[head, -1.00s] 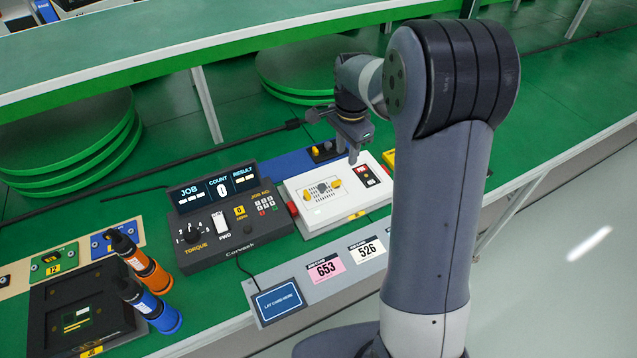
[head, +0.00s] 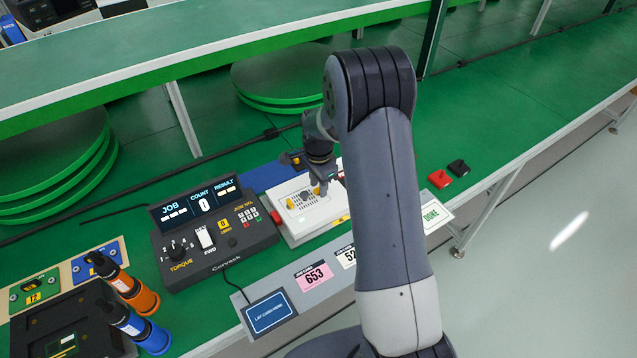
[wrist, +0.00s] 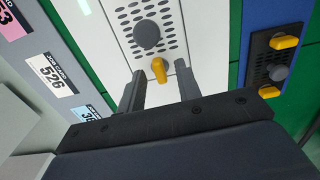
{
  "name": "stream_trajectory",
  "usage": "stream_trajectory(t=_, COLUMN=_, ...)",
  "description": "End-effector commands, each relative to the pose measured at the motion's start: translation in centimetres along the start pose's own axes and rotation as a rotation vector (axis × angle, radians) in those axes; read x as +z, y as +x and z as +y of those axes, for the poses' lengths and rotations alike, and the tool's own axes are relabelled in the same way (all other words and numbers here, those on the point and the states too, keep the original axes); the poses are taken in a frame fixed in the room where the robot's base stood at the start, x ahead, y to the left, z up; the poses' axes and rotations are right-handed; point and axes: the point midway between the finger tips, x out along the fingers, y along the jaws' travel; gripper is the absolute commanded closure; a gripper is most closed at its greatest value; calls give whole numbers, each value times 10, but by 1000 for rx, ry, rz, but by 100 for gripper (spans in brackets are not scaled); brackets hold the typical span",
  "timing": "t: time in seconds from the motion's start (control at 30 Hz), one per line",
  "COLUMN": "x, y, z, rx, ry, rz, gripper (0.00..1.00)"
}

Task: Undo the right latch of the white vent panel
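The white vent panel (head: 301,225) lies on the green bench, partly hidden behind my arm in the head view. In the wrist view the white panel (wrist: 113,22) shows rows of dark vent holes and a round grey knob (wrist: 146,35). The yellow right latch (wrist: 158,70) lies in the gap between my fingers, its length running nearly up and down the picture. The yellow left latch (head: 290,203) shows in the head view. My gripper (wrist: 160,76) is open, with a finger on each side of the right latch and visible gaps; contact is not seen.
A black torque controller (head: 215,238) stands left of the panel. A dark plate with yellow latches (wrist: 277,70) lies on a blue board beyond the panel. Cards, including 526 (wrist: 52,85), lie along the front. Red and black blocks (head: 440,179) sit at right.

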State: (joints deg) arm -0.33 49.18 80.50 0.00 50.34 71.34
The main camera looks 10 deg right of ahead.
Motion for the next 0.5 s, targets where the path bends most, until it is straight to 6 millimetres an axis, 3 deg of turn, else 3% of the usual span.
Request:
stream_trajectory(t=0.3, x=0, y=2, z=0, rx=-1, ry=0, rz=0, gripper=68)
stream_trajectory(t=0.5, x=0, y=2, z=0, rx=-1, ry=0, rz=0, gripper=84)
